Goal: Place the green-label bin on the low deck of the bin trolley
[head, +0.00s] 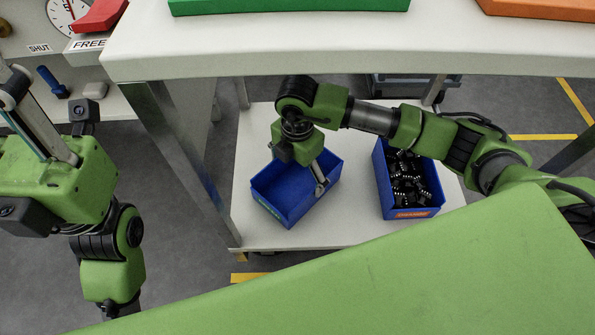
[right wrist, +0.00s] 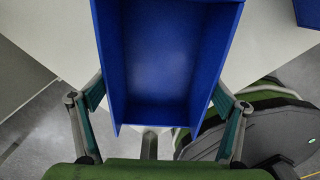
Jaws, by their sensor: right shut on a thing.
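The green-label bin (head: 285,200) is a blue, empty, open-topped bin with a green label strip low on its near side. It is over the left part of the white low deck (head: 345,222) of the bin trolley, turned at an angle; I cannot tell whether its base touches the deck. My right gripper (head: 302,168) is shut on the bin, with one finger along each side; the bin (right wrist: 160,60) fills the middle of the right wrist view between both fingers. My left gripper (head: 38,115) is at the left, away from the bin; its jaw opening does not show clearly.
A blue bin with an orange label (head: 410,212), holding several black connectors, stands on the deck to the right. The trolley's upper shelf (head: 300,55) overhangs the deck, with a metal post (head: 180,160) at the left. Bare deck lies between the two bins.

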